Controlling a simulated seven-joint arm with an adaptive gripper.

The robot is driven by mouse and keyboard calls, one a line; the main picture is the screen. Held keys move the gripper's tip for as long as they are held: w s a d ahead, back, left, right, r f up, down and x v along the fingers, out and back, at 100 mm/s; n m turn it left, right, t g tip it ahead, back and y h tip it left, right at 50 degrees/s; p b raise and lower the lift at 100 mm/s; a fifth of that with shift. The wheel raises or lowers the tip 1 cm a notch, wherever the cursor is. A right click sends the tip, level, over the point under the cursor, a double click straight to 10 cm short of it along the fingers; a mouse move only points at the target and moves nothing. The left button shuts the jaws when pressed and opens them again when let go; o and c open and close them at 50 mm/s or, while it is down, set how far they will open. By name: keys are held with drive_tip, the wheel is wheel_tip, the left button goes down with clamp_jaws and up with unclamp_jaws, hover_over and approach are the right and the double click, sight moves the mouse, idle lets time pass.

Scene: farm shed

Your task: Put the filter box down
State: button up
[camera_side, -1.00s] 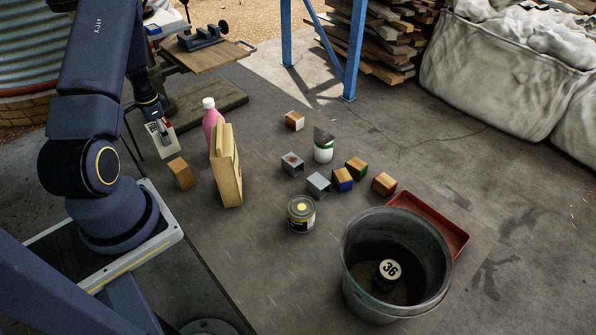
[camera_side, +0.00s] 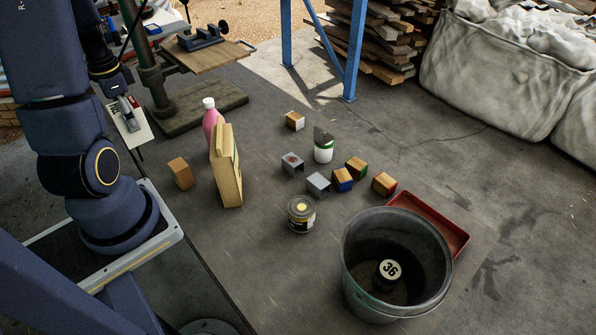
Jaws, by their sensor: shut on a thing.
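The filter box (camera_side: 132,136) is a pale, flat box with a small red mark near its top. My gripper (camera_side: 127,108) is shut on its upper part, at the left of the side view. The box hangs slightly tilted, left of the drill-press base and above the wooden block. My gripper covers part of the box's face. I cannot tell how far its lower edge is from the surface below.
Several small blocks, a tin (camera_side: 301,214), a bucket (camera_side: 350,270) and a red tray (camera_side: 440,222) lie further right. The dark mat's front middle is clear.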

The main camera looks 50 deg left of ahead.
wheel_tip(320, 180, up, 4)
drive_tip(key=shift+f, duration=0.2)
drive_tip(key=w+a+m, duration=0.2)
drive_tip(key=w+m, duration=0.2)
drive_tip(key=w, duration=0.9)
drive_tip(key=w+d+m, duration=0.3)
drive_tip(key=w+d, duration=0.1)
drive_tip(key=w, duration=0.6)
drive_tip(key=w+d+m, duration=0.2)
drive_tip(key=w+d, duration=0.1)
drive_tip(key=w, duration=0.7)
drive_tip(key=shift+s+a+f, duration=0.1)
drive_tip(key=shift+s+f, duration=0.05)
drive_tip(key=shift+f, duration=5.85)
drive_tip(key=shift+s+a+f, duration=0.1)
drive_tip(key=shift+f, duration=5.9)
